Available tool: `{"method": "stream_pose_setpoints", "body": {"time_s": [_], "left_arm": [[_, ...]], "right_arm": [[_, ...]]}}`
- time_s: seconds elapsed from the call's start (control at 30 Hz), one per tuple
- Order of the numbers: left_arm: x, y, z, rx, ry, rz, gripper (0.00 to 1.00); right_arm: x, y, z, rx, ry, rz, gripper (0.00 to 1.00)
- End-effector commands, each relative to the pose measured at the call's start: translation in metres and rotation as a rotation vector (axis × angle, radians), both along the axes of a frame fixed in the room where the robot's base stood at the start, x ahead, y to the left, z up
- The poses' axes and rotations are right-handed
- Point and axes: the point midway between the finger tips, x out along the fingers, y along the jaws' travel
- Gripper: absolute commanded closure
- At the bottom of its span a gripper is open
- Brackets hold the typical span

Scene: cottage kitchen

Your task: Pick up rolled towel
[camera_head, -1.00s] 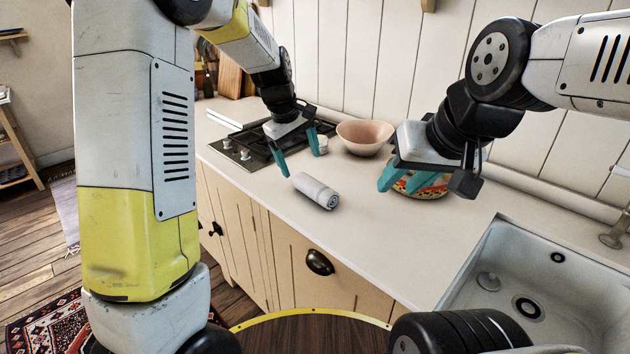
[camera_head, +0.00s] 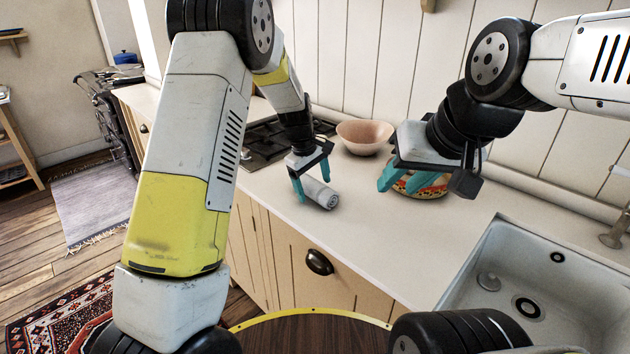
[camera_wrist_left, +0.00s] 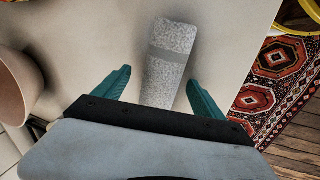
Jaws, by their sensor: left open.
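The rolled towel (camera_head: 321,192) is grey-white and lies on the counter near its front edge. My left gripper (camera_head: 313,191) is open over the towel's left end, with a teal finger on either side in the head view. In the left wrist view the towel (camera_wrist_left: 169,62) lies ahead of and between the open fingers of my left gripper (camera_wrist_left: 160,88). I cannot tell whether either finger touches it. My right gripper (camera_head: 405,184) is empty of the towel, its teal fingers apart, over or in front of a patterned bowl.
A pink bowl (camera_head: 365,137) stands behind the towel. The patterned bowl (camera_head: 430,184) is to its right, partly hidden by my right gripper. A black hob (camera_head: 262,145) is at the left and a white sink (camera_head: 545,285) at the right. The counter (camera_head: 385,235) before the sink is clear.

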Motion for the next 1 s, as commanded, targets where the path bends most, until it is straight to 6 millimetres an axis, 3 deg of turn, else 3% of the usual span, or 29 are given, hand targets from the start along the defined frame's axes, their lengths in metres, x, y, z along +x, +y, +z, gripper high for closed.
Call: {"method": "stream_pose_setpoints", "body": {"time_s": [0.17,0.5,0.83,1.0], "left_arm": [[0.0,0.0,0.0,0.0,0.0,0.0,0.2],[0.0,0.0,0.0,-0.001,0.001,0.0,0.86],[0.0,0.0,0.003,-0.001,-0.001,-0.001,0.87],[0.0,-0.001,0.018,-0.001,-0.002,-0.001,0.87]], "right_arm": [[0.0,0.0,0.0,0.0,0.0,0.0,0.64],[0.0,0.0,0.0,0.0,0.0,0.0,0.64],[0.0,0.0,0.0,0.0,0.0,0.0,0.64],[0.0,0.0,0.0,0.0,0.0,0.0,0.64]]}}
